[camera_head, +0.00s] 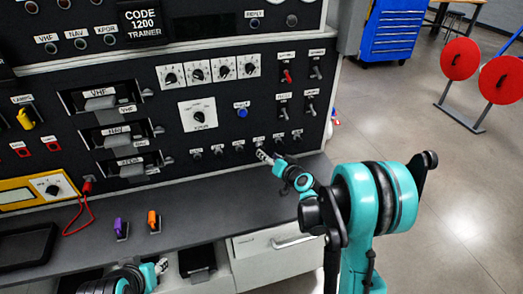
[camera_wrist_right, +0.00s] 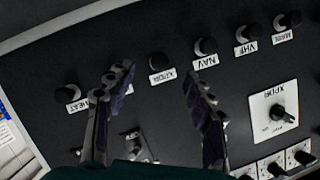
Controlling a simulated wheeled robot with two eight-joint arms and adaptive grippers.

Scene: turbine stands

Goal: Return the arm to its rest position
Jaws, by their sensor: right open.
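My right arm (camera_head: 375,200) reaches in from the right toward the black trainer panel (camera_head: 226,105). Its gripper (camera_head: 265,156) is in front of the panel's lower right, by a row of small black knobs. In the right wrist view the right gripper (camera_wrist_right: 160,85) has its two fingers spread apart, with nothing between them. Whether the fingertips touch the panel is unclear. My left gripper (camera_head: 160,267) shows small at the bottom, low in front of the desk edge; its jaw state is too small to tell.
The grey desk (camera_head: 190,220) holds a purple switch (camera_head: 121,229), an orange switch (camera_head: 153,221) and a red cable (camera_head: 78,218). A white drawer (camera_head: 265,258) sits below. A blue cabinet (camera_head: 390,32) and red discs (camera_head: 460,59) stand behind. Floor at right is open.

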